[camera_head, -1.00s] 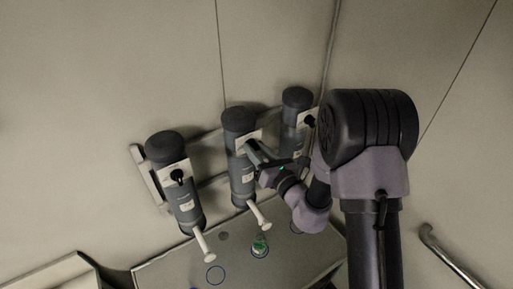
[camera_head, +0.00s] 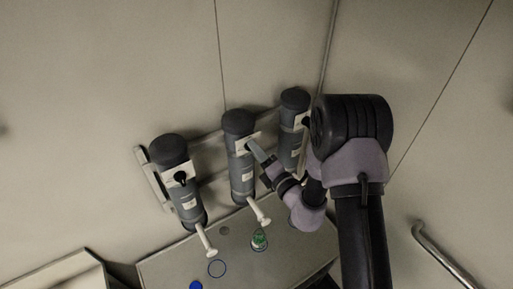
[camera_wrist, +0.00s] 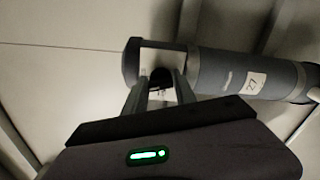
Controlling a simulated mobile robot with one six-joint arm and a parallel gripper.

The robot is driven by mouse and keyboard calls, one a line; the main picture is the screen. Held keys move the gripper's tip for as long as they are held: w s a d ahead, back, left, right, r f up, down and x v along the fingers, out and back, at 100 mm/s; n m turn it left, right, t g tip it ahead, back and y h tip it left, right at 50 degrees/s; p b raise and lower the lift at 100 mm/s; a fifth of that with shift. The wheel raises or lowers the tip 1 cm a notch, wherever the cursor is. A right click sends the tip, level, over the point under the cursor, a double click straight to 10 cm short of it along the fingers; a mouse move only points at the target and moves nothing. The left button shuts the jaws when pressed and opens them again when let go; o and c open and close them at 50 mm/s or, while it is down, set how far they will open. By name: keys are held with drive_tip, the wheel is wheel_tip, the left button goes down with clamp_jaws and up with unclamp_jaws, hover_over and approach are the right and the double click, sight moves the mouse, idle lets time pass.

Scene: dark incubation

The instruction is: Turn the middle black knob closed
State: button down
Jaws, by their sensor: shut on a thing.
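The middle grey cylinder (camera_head: 241,178) hangs upright on the wall rail between two similar ones, with a white spout at its lower end. Its black knob (camera_wrist: 160,79) shows in the wrist view between my fingers, in front of a white plate. My gripper (camera_head: 250,146) reaches the upper part of the middle cylinder from the right, its fingers closed on the knob; it also shows in the wrist view (camera_wrist: 163,80). In the head view the fingers mostly hide the knob.
The left cylinder (camera_head: 188,195) has its own black knob (camera_head: 181,178). The right cylinder (camera_head: 290,145) is close beside my arm. A metal handrail (camera_head: 445,258) is at right.

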drive_tip(key=shift+f+m+p, duration=0.1)
drive_tip(key=shift+m+p, duration=0.65)
drive_tip(key=shift+m, duration=1.05)
drive_tip(key=c, duration=1)
unclamp_jaws()
drive_tip(key=shift+d, duration=0.1)
drive_tip(key=v, duration=1.7)
drive_tip(key=shift+s, duration=0.2)
